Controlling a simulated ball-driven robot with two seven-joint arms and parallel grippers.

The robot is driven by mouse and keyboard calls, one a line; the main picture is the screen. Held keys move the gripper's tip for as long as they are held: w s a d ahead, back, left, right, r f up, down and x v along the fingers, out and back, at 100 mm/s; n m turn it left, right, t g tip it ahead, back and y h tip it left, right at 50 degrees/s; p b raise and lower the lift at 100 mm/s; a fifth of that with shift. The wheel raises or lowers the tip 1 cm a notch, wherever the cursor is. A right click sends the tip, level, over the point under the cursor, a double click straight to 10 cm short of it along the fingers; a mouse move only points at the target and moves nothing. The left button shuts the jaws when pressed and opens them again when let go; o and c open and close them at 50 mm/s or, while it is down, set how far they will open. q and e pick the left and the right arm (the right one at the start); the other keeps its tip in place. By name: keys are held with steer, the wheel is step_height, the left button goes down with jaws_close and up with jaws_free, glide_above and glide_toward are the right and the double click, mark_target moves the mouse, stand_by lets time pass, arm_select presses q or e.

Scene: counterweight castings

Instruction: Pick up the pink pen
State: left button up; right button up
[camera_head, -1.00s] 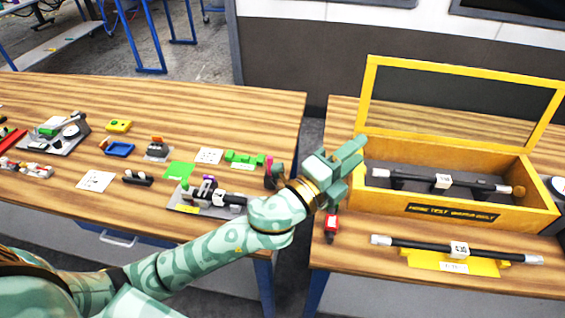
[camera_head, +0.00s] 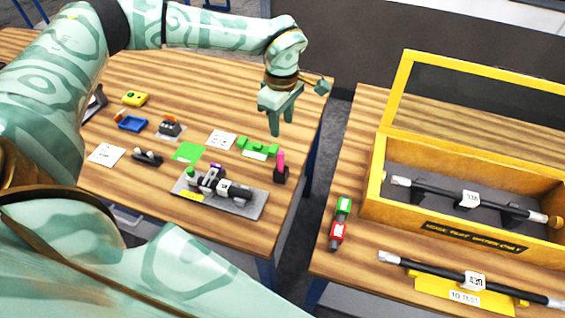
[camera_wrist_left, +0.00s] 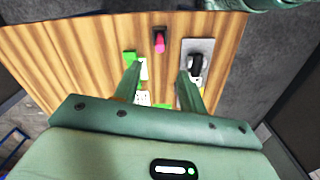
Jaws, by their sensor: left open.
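The pink pen (camera_head: 281,161) stands upright in a small dark holder (camera_head: 281,175) near the right edge of the left table. My left gripper (camera_head: 276,126) is above that table, pointing down, a little behind the pen and apart from it. Its jaws are open and empty. In the left wrist view the pen (camera_wrist_left: 159,42) shows beyond the open fingers of my left gripper (camera_wrist_left: 158,80), between them and toward the top. My right gripper is not in view.
A grey plate (camera_head: 245,205) with a mechanical assembly lies left of the holder. A green part (camera_head: 258,146) lies just behind it. A gap separates this table from the right one, which carries a yellow-framed box (camera_head: 440,222) and a red-and-green item (camera_head: 340,222).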

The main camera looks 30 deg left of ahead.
mark_target(281, 152)
arm_select(q)
step_height(281, 152, down, 7)
steer(key=shift+w+f, duration=0.1)
step_height(281, 152, down, 6)
steer(key=shift+a+r, duration=0.15)
steer(key=shift+r, duration=0.1)
jaws_close()
